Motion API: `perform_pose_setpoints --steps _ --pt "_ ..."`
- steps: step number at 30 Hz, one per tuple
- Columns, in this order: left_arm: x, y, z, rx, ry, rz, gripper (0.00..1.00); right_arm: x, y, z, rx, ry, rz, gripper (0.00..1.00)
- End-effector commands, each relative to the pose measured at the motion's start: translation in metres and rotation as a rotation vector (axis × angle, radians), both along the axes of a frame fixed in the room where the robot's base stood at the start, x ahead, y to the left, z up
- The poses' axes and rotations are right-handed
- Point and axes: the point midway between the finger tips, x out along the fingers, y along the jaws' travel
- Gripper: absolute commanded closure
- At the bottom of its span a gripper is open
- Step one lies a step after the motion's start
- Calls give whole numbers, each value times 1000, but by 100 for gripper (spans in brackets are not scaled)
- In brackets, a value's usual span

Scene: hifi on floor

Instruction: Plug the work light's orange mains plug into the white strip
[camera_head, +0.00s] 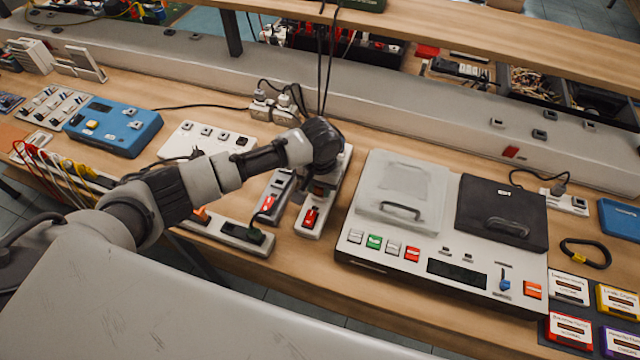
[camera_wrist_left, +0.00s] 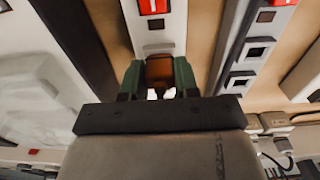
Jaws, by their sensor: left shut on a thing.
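My left gripper (camera_head: 320,184) points down over the white strip (camera_head: 309,226), which has a red switch, near the middle of the bench. In the left wrist view, the green fingers (camera_wrist_left: 159,80) are shut on an orange-brown plug (camera_wrist_left: 160,70). The plug is in line with the white strip (camera_wrist_left: 158,36), at its socket part beyond the red switch. The fingers and wrist hide the plug's pins and the socket under it, so I cannot tell whether it is seated. My right gripper is not in view.
A grey strip (camera_head: 276,190) with a red switch lies close on the left. A large pale device (camera_head: 355,258) with lids stands close on the right. Another strip (camera_head: 222,233) holding plugs lies at the front edge. Dark cables (camera_head: 326,60) hang behind the gripper.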

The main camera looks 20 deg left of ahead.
Motion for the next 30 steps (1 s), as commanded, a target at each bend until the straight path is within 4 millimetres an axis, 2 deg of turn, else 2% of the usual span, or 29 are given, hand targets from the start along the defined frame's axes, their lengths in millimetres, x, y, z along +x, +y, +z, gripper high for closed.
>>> perform_pose_setpoints --steps 13,14,19,20,30 --pt "0 0 0 -1 -1 0 90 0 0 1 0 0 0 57" --pt "0 0 0 -1 -1 0 68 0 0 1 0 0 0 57" --pt "0 0 0 0 -1 0 42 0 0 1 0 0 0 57" --pt "0 0 0 0 -1 0 40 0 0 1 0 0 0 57" --pt "1 0 5 -1 -2 0 40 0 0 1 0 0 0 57"
